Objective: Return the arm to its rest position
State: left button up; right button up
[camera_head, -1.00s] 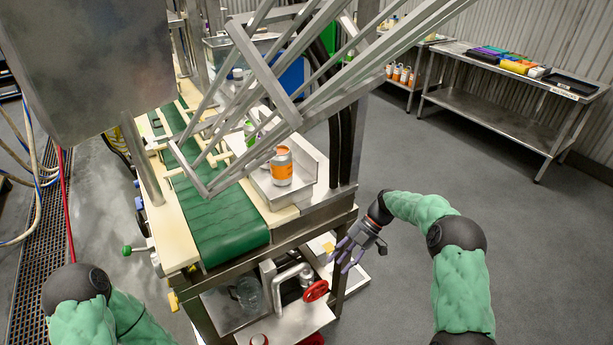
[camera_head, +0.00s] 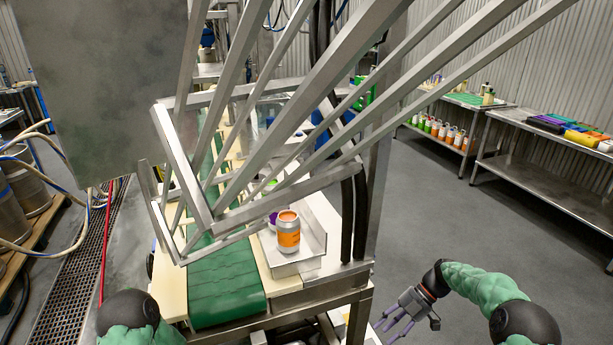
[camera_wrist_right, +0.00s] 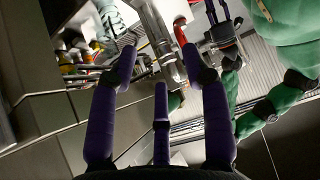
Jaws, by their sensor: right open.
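My right gripper (camera_head: 397,322) is open and empty at the lower right of the head view, over the grey floor and to the right of the machine's lower frame. Its purple fingers are spread in the right wrist view (camera_wrist_right: 160,95), with nothing between them. My right arm (camera_head: 480,285) is green and comes in from the lower right corner. My left arm (camera_head: 135,318) shows only as a dark joint and green sleeve at the bottom left. My left gripper cannot be made out in the head view.
An orange-labelled can (camera_head: 288,233) stands on a metal tray (camera_head: 312,245) beside the green conveyor (camera_head: 225,285). Metal guard bars (camera_head: 270,140) cross above it. A steel table (camera_head: 550,185) and a bottle shelf (camera_head: 440,130) stand at the right. The floor (camera_head: 420,200) between is clear.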

jog(key=s+a+f+m+h, duration=0.1)
jog(key=s+a+f+m, duration=0.25)
jog(key=f, duration=0.25)
jog(key=s+a+f+m+t+h, duration=0.1)
jog(key=s+a+f+m, duration=0.1)
jog(key=s+f+m, duration=0.3)
jog(key=s+a+f+m+h, duration=0.1)
jog(key=s+a+f+m, duration=0.2)
jog(key=f+m, duration=0.3)
jog(key=s+a+f+m+t, duration=0.1)
jog(key=s+a+f+m, duration=0.1)
jog(key=s+m, duration=0.3)
jog(key=s+a+f+m+t+h, duration=0.1)
jog(key=s+a+f+m, duration=0.1)
jog(key=s+m, duration=0.3)
jog(key=shift+s+a+t+h, duration=0.3)
jog(key=shift+s+a, duration=0.05)
jog(key=shift+s, duration=1.95)
